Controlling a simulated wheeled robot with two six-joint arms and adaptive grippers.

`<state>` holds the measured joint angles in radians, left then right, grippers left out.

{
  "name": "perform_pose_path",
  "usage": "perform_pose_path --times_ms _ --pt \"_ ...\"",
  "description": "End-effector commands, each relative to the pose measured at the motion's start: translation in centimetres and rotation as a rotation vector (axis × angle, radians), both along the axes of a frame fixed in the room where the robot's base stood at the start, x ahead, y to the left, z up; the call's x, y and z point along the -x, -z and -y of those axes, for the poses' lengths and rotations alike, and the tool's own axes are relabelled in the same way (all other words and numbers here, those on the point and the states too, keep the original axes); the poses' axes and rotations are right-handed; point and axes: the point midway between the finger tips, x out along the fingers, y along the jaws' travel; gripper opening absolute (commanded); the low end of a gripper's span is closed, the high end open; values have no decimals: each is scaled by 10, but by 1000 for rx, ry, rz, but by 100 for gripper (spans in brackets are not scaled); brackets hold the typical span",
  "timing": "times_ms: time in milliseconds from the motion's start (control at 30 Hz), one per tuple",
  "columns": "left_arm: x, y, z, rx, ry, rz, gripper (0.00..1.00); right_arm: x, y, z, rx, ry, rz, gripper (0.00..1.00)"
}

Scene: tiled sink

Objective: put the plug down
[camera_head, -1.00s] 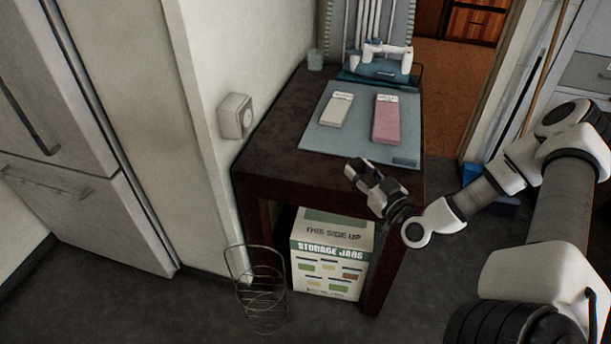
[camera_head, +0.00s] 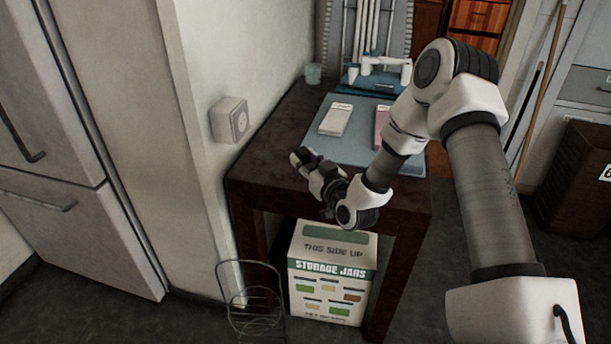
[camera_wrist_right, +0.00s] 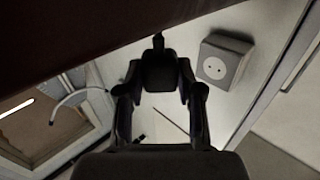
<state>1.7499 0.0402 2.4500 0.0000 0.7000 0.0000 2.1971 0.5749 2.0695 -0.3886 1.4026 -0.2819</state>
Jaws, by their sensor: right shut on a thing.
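My right gripper (camera_head: 303,160) is at the front left edge of the dark table (camera_head: 265,150), right of and lower in the picture than the wall socket (camera_head: 231,121). In the right wrist view its two fingers (camera_wrist_right: 160,78) are closed on a dark block, which I take to be the plug (camera_wrist_right: 160,73). A small dark stub sticks up from its top. In the head view the plug is too small and dark to make out. The socket's face with two holes (camera_wrist_right: 222,61) shows right of the plug, apart from it. My left gripper is not in view.
On the table lie a blue mat (camera_head: 345,150), a pale block (camera_head: 336,119) and a partly hidden pink block (camera_head: 381,125). A storage jars box (camera_head: 330,275) stands below. A wire rack (camera_head: 250,290) stands on the floor by the wall. A fridge (camera_head: 70,170) is at left.

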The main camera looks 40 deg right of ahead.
Motion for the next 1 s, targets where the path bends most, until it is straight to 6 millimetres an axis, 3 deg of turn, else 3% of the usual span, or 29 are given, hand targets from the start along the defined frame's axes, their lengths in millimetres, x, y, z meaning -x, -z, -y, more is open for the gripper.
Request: perform_pose_path --times_ms 200,900,933,1000 --pt "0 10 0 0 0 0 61 0 35 0 0 0 -3 0" --pt "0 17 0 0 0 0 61 1 47 0 -1 0 -5 0" --pt "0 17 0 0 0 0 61 1 47 0 -2 -1 -6 40" --pt "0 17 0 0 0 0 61 1 48 0 -3 -1 -8 61"
